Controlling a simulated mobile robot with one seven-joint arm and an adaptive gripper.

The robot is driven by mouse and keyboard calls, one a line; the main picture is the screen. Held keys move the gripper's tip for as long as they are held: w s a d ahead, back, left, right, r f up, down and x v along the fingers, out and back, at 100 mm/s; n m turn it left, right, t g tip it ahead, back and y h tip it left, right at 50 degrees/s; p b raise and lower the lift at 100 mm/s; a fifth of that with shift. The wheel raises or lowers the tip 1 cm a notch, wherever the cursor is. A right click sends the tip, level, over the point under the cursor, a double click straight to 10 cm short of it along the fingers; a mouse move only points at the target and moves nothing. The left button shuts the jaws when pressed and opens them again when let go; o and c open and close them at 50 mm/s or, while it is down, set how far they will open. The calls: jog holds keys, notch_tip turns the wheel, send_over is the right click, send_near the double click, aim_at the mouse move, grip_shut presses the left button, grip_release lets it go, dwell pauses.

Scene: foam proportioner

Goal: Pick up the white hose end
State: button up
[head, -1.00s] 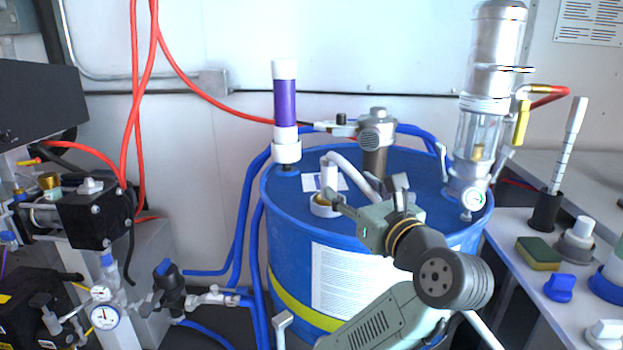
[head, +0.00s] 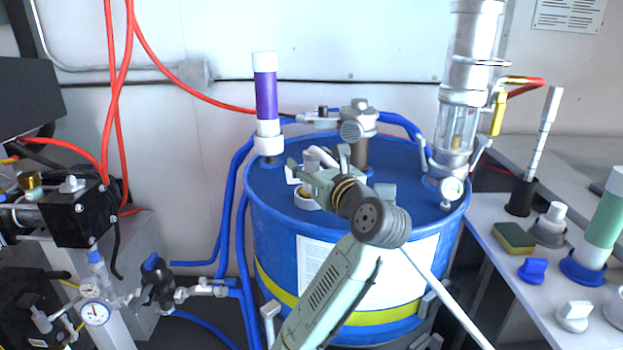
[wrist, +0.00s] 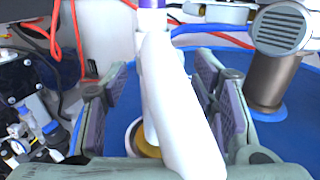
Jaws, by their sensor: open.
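The white hose end (wrist: 185,110) stands over the blue drum (head: 345,222) and shows in the head view (head: 313,153), partly hidden by my gripper. In the wrist view it runs between my open jaws (wrist: 163,78), with a finger pad on each side and visible gaps. Its lower part reaches down toward a white ring opening (wrist: 136,138) with a yellowish inside, on the drum's lid. The ring also shows in the head view (head: 306,199). My gripper (head: 317,160) is open and holds nothing.
A purple-and-white tube (head: 266,100) stands at the lid's back left. A grey metal pump fitting (head: 357,130) is close behind my gripper. A tall clear-and-metal cylinder (head: 466,90) stands at the right. A side bench (head: 500,235) holds a sponge (head: 514,237) and several fittings.

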grip_shut()
dwell(0.7)
